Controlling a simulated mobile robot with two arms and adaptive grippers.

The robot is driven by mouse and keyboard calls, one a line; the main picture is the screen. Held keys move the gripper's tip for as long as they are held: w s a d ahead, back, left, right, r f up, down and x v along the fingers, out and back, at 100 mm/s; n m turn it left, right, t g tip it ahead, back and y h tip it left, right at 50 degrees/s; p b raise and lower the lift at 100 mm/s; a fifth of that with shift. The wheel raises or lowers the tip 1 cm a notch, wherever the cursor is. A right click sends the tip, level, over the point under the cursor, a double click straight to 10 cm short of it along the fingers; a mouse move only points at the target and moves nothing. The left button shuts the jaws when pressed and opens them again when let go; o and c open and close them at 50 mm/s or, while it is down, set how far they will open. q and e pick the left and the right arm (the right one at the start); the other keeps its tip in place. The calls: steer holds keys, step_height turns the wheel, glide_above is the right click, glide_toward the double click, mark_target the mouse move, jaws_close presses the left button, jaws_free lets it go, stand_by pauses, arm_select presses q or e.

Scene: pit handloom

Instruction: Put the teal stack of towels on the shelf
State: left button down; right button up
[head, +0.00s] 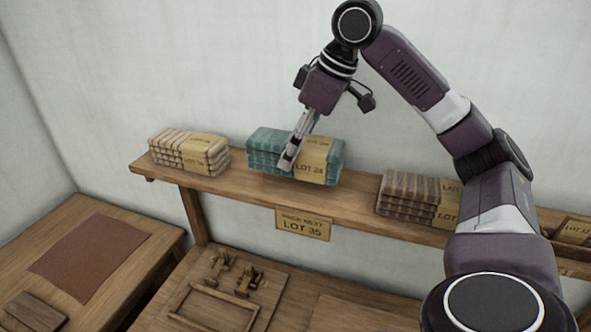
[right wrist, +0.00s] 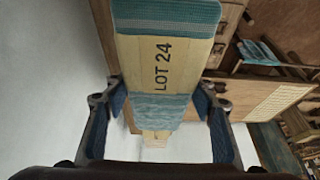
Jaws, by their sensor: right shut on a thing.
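The teal stack of towels (head: 265,150), with a cream band reading LOT 24, is at the shelf (head: 225,189), between the cream striped stack and the brown striped stack. I cannot tell whether it rests on the board or is held just above it. My right gripper (head: 290,157) reaches down from above and is shut on the teal stack. In the right wrist view the stack (right wrist: 165,20) runs between the two fingers (right wrist: 160,110). My left gripper is not in view.
A cream striped stack (head: 180,150) lies at the shelf's left end, a brown striped stack (head: 405,195) to the right, and another bundle (head: 573,230) at far right. A LOT 35 sign (head: 303,224) hangs from the shelf edge. Below are a tool board (head: 220,305) and a table (head: 90,235).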

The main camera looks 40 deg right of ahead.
mark_target(295, 166)
step_height(295, 166, down, 4)
steer(key=shift+f, duration=0.15)
stand_by(0.3)
steer(key=shift+f+b, duration=0.15)
steer(key=shift+b, duration=0.15)
steer(key=o, duration=1.3)
steer(key=shift+c, duration=0.2)
